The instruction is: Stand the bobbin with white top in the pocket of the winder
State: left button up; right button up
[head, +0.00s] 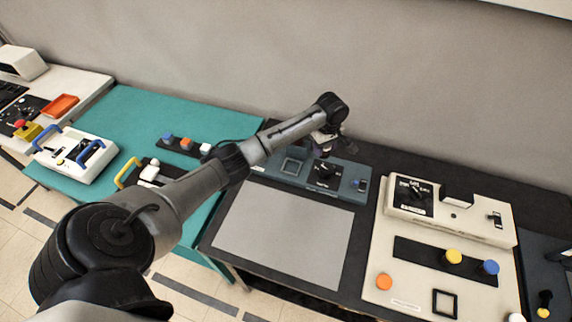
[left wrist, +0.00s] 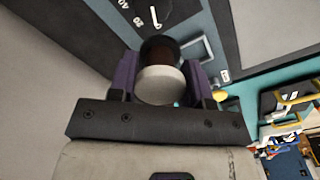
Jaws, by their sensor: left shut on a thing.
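My left gripper (head: 325,146) is over the back of a blue-grey device (head: 350,183), partly hidden behind my own wrist in the head view. In the left wrist view its purple fingers (left wrist: 163,82) are shut around a bobbin with a white top (left wrist: 160,86). The bobbin's dark brown body (left wrist: 160,50) points away from the camera towards the device. A square frame pocket (head: 292,166) is on the device's left part. In the left wrist view the pocket (left wrist: 197,52) shows beside the bobbin, to its right. The gap below the bobbin cannot be judged. My right gripper is not in view.
A cream device (head: 440,240) with yellow, blue and orange tops and a black square frame (head: 445,303) stands to the right. A grey mat (head: 283,235) lies in front. The teal table (head: 130,110) at left holds a rack of colored tops (head: 186,144) and a white handled case (head: 75,148).

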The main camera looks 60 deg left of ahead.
pick_arm(q)
jog(key=shift+s+a+f, duration=0.25)
jog(key=shift+f, duration=0.05)
jog(key=s+a+f, duration=0.4)
jog(key=s, duration=0.1)
jog(key=s+a+f, duration=0.2)
jog(key=shift+s+a+f, duration=0.15)
jog(key=shift+s+a, duration=0.15)
jog(key=shift+s, duration=0.1)
jog(key=shift+f+b, duration=0.6)
jog(key=shift+f, duration=1.4)
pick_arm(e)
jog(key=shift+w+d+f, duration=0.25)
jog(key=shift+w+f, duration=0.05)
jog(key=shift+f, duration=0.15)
pick_arm(q)
jog(key=shift+f, duration=0.1)
jog(key=o, duration=0.9)
jog(key=shift+o, duration=0.2)
